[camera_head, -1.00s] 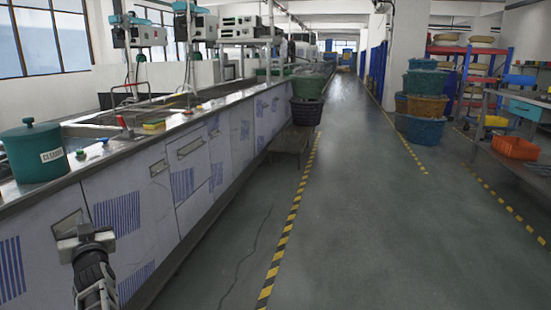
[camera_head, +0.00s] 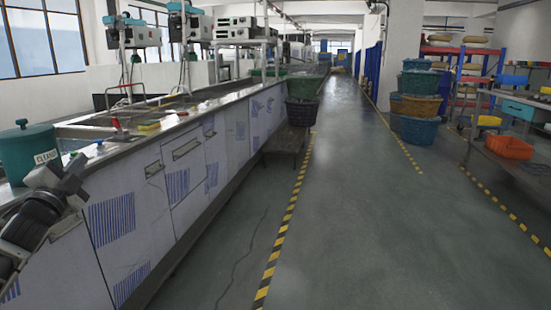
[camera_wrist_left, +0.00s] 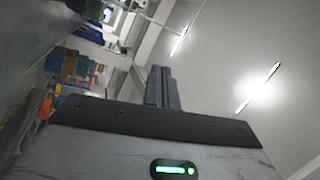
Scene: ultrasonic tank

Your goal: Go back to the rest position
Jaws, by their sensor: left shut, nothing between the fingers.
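My left gripper (camera_head: 68,174) is at the lower left in the head view, raised in front of the counter's near end. It partly overlaps the front of the green lidded pot. In the left wrist view its two fingers (camera_wrist_left: 163,88) stand side by side, shut with nothing between them, pointing up toward the ceiling lights. My right gripper is in neither view.
The long steel counter (camera_head: 140,190) runs away along the left. The green pot (camera_head: 28,152) and a yellow sponge (camera_head: 149,126) are on it. Stacked baskets (camera_head: 303,100) stand on a low stand beside it. An orange crate (camera_head: 509,147) is on the right bench. The aisle floor (camera_head: 350,220) is clear.

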